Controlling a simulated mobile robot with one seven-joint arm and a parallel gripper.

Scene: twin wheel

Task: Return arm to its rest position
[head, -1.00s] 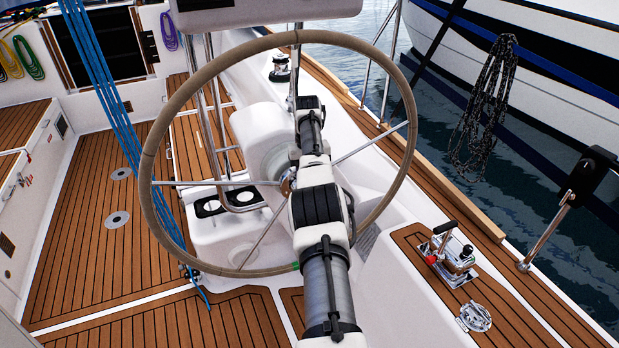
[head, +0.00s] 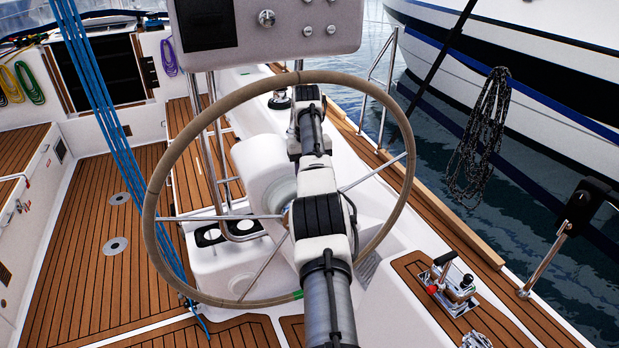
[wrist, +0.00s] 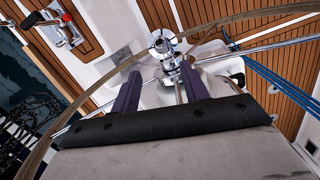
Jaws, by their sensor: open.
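My gripper (wrist: 159,92) shows in the wrist view as two dark purple fingers standing apart, with nothing held between them. Beyond the fingertips is the chrome hub (wrist: 163,45) of the steering wheel; the exact gap to it cannot be told. The wheel rim (wrist: 250,40) crosses the wrist view behind the fingers. In the head view my arm (head: 322,215) stretches from the bottom edge up across the large tan-rimmed wheel (head: 158,170). The gripper itself cannot be made out there, and the arm hides part of the hub.
An instrument panel (head: 340,28) hangs above the wheel. Chrome rails (head: 218,150) stand left of the arm. A winch-like fitting with a red-tipped handle (head: 450,285) sits at the right. Blue ropes (head: 100,120) hang at the left; the teak floor (head: 80,250) is clear.

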